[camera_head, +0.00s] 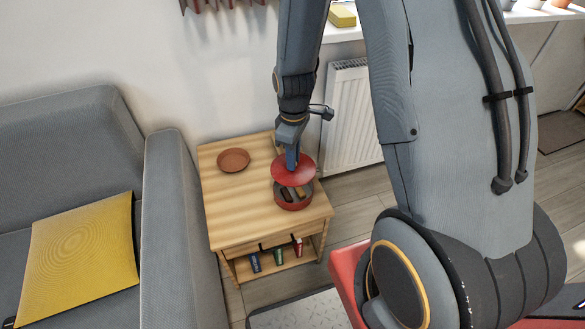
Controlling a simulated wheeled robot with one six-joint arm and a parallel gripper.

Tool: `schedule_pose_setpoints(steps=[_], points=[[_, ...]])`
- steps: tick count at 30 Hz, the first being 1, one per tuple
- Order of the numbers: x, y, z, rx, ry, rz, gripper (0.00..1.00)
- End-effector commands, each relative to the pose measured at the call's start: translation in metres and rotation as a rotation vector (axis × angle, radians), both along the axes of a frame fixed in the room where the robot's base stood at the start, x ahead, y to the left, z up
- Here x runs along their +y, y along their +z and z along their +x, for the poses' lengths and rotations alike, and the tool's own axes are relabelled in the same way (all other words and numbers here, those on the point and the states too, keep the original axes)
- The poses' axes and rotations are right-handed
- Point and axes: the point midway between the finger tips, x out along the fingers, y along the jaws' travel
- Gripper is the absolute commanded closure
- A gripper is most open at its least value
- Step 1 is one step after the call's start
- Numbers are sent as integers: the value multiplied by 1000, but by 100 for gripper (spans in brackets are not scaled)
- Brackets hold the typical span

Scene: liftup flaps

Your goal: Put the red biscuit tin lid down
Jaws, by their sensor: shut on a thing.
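The red biscuit tin lid (304,171) is a round red disc held just above the red biscuit tin (293,200). My gripper (292,165) points down and is shut on the top of the lid; its fingertips are small in view and partly hidden. The lid overhangs the back of the tin and looks slightly tilted. The tin stands open on the wooden side table (222,205), with dark and tan items showing inside it below the lid. I cannot tell whether the lid touches the tin's rim.
A brown round dish (233,160) sits at the table's back left, with bare tabletop around it. Several small items, including a green one (278,256), stand on the shelf below. A grey sofa (165,220) borders the left; a white radiator (350,120) stands behind right.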

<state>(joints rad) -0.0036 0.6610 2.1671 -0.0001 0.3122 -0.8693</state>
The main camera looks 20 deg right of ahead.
Motion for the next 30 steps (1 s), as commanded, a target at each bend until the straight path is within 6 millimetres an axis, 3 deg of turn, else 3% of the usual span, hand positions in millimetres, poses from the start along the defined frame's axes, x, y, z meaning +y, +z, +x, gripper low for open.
schedule_pose_setpoints(steps=[5, 8, 11, 21, 25, 30], points=[[1, 11, 0, 0, 0, 0, 100], [12, 10, 2, 1, -1, 0, 100], [37, 5, 5, 3, -7, 0, 100], [154, -18, 5, 1, -60, 0, 100], [181, -24, 1, 1, -76, 0, 100], [194, -37, -3, 4, -87, -2, 100]])
